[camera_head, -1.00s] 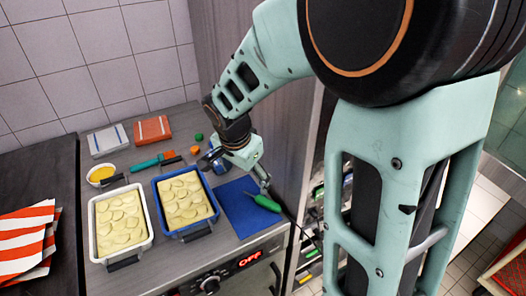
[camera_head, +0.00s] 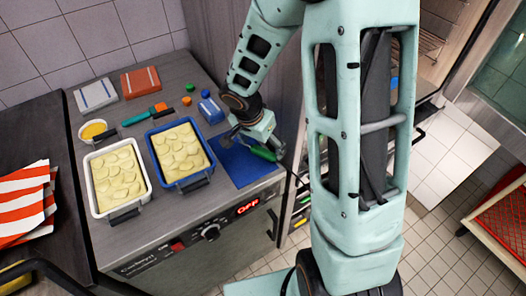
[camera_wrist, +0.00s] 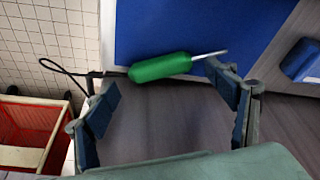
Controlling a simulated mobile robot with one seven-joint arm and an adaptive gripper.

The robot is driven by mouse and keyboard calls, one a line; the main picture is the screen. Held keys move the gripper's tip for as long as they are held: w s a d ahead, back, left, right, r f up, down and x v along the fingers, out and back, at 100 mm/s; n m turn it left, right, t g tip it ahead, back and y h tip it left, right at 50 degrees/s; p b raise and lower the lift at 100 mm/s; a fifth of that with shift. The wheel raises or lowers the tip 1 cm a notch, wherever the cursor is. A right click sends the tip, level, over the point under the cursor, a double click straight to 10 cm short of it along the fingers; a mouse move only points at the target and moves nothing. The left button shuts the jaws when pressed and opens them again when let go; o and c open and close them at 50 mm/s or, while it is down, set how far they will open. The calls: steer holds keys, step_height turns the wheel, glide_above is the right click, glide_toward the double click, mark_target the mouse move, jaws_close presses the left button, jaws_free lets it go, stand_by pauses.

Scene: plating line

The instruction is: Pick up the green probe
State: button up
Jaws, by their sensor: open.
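The green probe (camera_head: 263,153) has a thick green handle and a thin metal tip. It lies at the edge of a blue mat (camera_head: 243,172) on the counter. In the wrist view, the green probe (camera_wrist: 160,68) lies crosswise at the mat's lower edge (camera_wrist: 200,28), with its tip to the right and a dark cable on the left. My gripper (camera_head: 255,146) is at the probe in the head view. In the wrist view, my gripper (camera_wrist: 162,84) is open, its fingertips spread toward either end of the probe. The right fingertip is near the metal tip; contact cannot be told.
White (camera_head: 150,195) and blue (camera_head: 206,170) trays of pale slices stand left of the mat. A blue box (camera_head: 211,110), small green (camera_head: 188,87) and orange (camera_head: 187,101) items are behind. The counter's front edge is close to the probe. A red crate (camera_wrist: 30,130) shows below.

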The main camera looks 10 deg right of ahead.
steer(key=shift+x, duration=1.1)
steer(key=shift+c, duration=0.6)
steer(key=shift+s, duration=0.15)
steer(key=c, duration=1.2)
steer(key=shift+c, duration=0.2)
